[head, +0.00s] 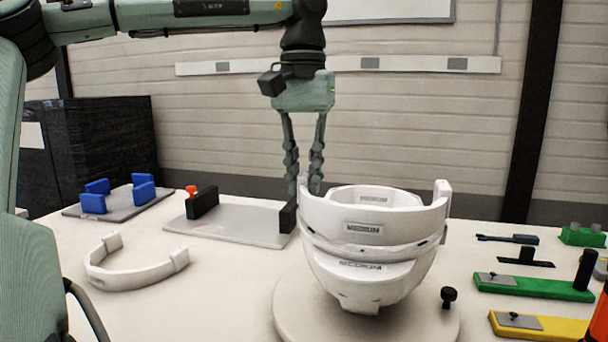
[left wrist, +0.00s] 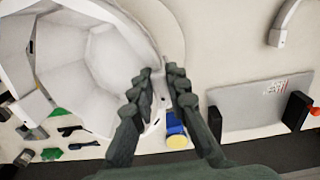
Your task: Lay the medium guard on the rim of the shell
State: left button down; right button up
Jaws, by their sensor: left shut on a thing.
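The white shell (head: 365,283), marked MEDIUM, sits on a round pale stand (head: 290,310). The curved white medium guard (head: 335,228), also marked MEDIUM, runs around the shell's upper front at rim level, with an upright end tab at the right. A thin dark seam shows between them; I cannot tell whether the guard rests fully on the rim. My left gripper (head: 304,188) points down at the guard's left side and is shut on it; the guard partly hides the fingertips. The left wrist view shows the fingers (left wrist: 160,78) beside the shell's hollow inside (left wrist: 85,65). My right gripper is not in view.
Another white guard (head: 130,277) lies on the table at left. Behind it are a grey plate (head: 235,225) with black blocks and a plate with blue blocks (head: 143,191). Green (head: 530,287) and yellow (head: 540,327) fixtures and a black knob (head: 448,296) are at right.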

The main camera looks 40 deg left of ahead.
pick_arm(q)
jog(key=shift+f, duration=0.45)
jog(key=c, duration=1.4)
grip_release()
notch_tip(320, 180, up, 12)
jog(key=shift+a, duration=0.1)
